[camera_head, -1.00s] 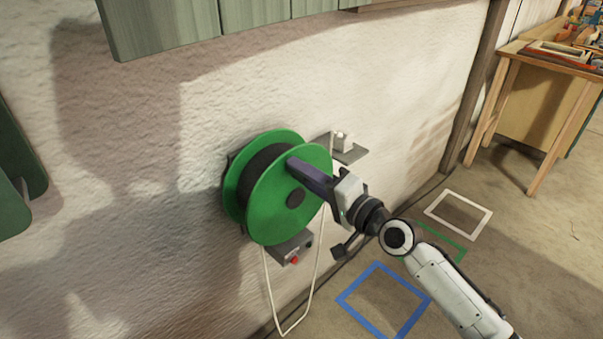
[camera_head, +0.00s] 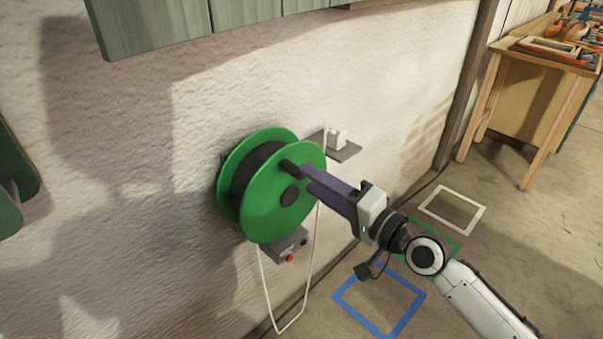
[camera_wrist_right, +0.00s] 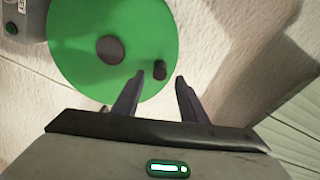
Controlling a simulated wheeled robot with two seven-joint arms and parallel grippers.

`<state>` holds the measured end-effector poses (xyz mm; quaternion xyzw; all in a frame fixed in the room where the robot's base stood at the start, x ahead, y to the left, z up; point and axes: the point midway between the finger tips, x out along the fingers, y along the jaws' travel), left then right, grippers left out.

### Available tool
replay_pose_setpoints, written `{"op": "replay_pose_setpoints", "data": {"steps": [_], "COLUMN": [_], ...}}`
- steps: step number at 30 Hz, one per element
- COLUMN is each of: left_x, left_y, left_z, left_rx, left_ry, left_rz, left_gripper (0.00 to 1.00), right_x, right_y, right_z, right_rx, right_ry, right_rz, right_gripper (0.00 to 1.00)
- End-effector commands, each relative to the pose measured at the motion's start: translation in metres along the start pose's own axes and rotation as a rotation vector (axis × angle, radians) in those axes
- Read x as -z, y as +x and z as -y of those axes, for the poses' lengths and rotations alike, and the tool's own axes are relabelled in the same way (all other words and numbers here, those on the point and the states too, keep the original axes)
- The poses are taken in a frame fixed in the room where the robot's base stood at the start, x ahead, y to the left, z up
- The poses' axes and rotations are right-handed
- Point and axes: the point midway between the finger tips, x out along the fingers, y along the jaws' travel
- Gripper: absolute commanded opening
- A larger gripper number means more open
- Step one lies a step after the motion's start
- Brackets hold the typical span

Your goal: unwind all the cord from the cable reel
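The cable reel (camera_head: 275,200) is bright green with a dark drum between two round flanges, mounted on the wall. A black crank knob (camera_head: 289,167) sticks out near the top of its front flange, and a dark hub (camera_head: 290,196) marks the centre. In the right wrist view the knob (camera_wrist_right: 160,70) lies between the spread fingertips, just ahead of them. My right gripper (camera_head: 309,177) is open and empty, right of the knob. A pale cord (camera_head: 265,290) hangs in a loop below the reel. I cannot tell how much is wound on the drum. My left gripper is out of view.
A grey box (camera_head: 287,246) with a red button sits under the reel. A small shelf with a white socket (camera_head: 337,140) is to its right. White, green and blue (camera_head: 385,325) taped outlines mark the floor. A wooden workbench (camera_head: 545,60) stands far right.

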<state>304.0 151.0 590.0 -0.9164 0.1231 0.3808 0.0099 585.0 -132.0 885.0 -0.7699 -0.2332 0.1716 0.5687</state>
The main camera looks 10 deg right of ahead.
Motion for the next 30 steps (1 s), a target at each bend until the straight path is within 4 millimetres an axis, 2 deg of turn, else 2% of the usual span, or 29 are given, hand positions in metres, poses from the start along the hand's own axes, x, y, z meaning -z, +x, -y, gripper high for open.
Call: {"op": "replay_pose_setpoints", "data": {"steps": [3, 9, 24, 26, 29, 30], "left_x": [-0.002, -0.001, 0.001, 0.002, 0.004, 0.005], "left_y": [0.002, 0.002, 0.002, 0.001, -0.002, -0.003], "left_z": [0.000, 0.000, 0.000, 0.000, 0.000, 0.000], "left_rx": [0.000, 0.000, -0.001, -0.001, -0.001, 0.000], "left_ry": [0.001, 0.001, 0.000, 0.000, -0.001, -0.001], "left_rz": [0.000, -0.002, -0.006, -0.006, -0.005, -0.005], "left_gripper": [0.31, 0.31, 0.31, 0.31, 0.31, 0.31], "right_x": [-0.001, 0.000, -0.002, -0.008, -0.032, -0.047], "right_y": [-0.022, -0.040, -0.042, -0.044, -0.055, -0.063], "right_z": [-0.002, 0.000, -0.002, -0.010, -0.040, -0.057], "right_rx": [-0.002, 0.000, -0.004, -0.022, -0.093, -0.137], "right_ry": [0.000, 0.001, -0.004, -0.026, -0.120, -0.179], "right_rz": [0.002, 0.001, 0.001, 0.004, 0.015, 0.026], "right_gripper": [0.39, 0.39, 0.39, 0.39, 0.39, 0.39]}}
